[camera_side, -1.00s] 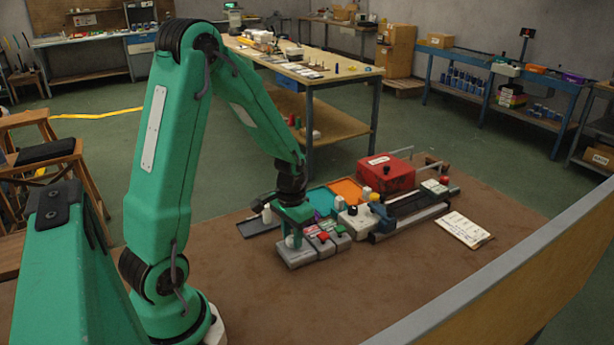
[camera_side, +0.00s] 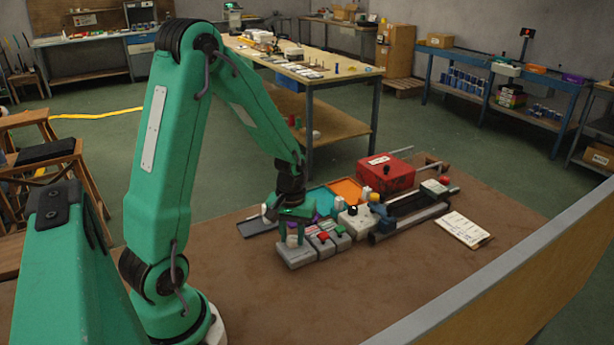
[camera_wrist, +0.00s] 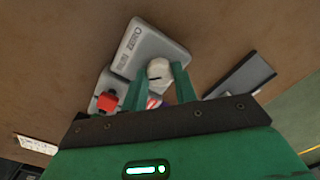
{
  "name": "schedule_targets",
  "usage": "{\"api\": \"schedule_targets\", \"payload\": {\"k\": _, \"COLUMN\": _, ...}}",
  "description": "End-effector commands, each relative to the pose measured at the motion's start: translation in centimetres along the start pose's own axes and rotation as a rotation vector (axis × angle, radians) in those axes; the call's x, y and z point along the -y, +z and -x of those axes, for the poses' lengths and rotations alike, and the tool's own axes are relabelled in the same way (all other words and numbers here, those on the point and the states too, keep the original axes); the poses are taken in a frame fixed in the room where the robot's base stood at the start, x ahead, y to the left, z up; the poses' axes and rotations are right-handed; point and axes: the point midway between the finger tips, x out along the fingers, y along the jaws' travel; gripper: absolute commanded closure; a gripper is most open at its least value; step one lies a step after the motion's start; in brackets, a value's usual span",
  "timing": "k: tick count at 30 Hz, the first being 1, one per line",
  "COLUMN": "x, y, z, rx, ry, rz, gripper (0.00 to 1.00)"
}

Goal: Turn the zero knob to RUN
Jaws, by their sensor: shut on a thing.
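In the side view the knob (camera_side: 292,240) shows just under my gripper (camera_side: 295,228), on the left grey box (camera_side: 297,257) of a row. In the wrist view my gripper (camera_wrist: 160,82) has its two green fingers on either side of the knob and is shut on it.
Beside the box stand a red button (camera_side: 323,236) and a green button (camera_side: 340,229) on grey boxes. A white box with a black knob (camera_side: 354,216), a red box (camera_side: 385,176), an orange tray (camera_side: 345,189) and a clipboard (camera_side: 462,229) lie beyond. The near brown tabletop (camera_side: 350,295) is clear.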

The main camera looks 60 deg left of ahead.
Motion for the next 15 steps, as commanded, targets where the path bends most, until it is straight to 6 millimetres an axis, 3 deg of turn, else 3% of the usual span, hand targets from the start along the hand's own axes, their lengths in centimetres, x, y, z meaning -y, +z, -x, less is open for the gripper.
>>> {"api": "schedule_targets", "payload": {"k": 8, "x": 0.0, "y": -0.02, "z": 0.11, "rx": -0.001, "ry": 0.0, "rz": 0.002, "gripper": 0.94}}
{"api": "schedule_targets", "payload": {"k": 9, "x": 0.0, "y": -0.02, "z": 0.11, "rx": -0.001, "ry": 0.0, "rz": 0.002, "gripper": 0.68}}
{"api": "schedule_targets", "payload": {"k": 12, "x": 0.0, "y": -0.02, "z": 0.09, "rx": -0.001, "ry": 0.0, "rz": 0.002, "gripper": 0.5}}
{"api": "schedule_targets", "payload": {"k": 15, "x": 0.0, "y": -0.02, "z": 0.06, "rx": -0.001, "ry": 0.0, "rz": 0.001, "gripper": 0.5}}
